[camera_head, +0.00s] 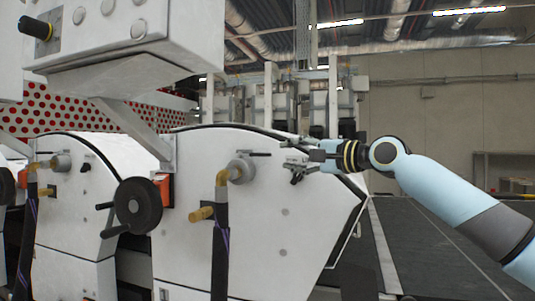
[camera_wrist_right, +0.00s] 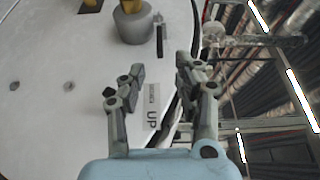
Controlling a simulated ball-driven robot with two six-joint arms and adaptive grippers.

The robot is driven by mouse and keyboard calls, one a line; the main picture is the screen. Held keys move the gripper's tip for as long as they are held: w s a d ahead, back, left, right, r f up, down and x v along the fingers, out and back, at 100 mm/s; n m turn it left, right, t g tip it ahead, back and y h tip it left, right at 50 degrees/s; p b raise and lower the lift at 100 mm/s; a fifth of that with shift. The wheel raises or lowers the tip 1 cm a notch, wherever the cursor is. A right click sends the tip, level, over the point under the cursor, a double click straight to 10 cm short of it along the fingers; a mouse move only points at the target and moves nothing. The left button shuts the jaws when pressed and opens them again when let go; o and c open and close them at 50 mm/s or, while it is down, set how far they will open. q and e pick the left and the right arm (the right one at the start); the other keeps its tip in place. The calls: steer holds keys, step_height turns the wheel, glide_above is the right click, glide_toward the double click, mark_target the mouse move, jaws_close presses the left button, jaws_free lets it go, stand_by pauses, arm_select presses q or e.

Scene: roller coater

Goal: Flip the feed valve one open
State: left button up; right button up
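A small black lever (camera_head: 259,154) sits on the white machine side panel, just right of a grey round fitting (camera_head: 241,171). It looks like the feed valve, but no number is readable. In the right wrist view, the dark lever (camera_wrist_right: 160,40) lies beyond my fingertips, beside the grey fitting (camera_wrist_right: 133,22). My right gripper (camera_head: 291,161) is in front of the panel, right of the lever and apart from it. In the right wrist view, the right gripper (camera_wrist_right: 158,78) is open with nothing between its fingers. My left gripper is out of view.
A label reading "UP" (camera_wrist_right: 153,105) is on the panel beneath my fingers. A yellow elbow and dark hose (camera_head: 221,240) hang from the fitting. A black handwheel (camera_head: 137,205) stands at left. A similar fitting (camera_head: 61,163) is farther left. A dark conveyor surface (camera_head: 430,245) lies at right.

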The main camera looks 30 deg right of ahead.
mark_target(269, 155)
steer(key=p+x, duration=0.1)
steer(key=x, duration=0.7)
steer(key=shift+w, duration=0.1)
steer(key=shift+c, duration=0.4)
jaws_close()
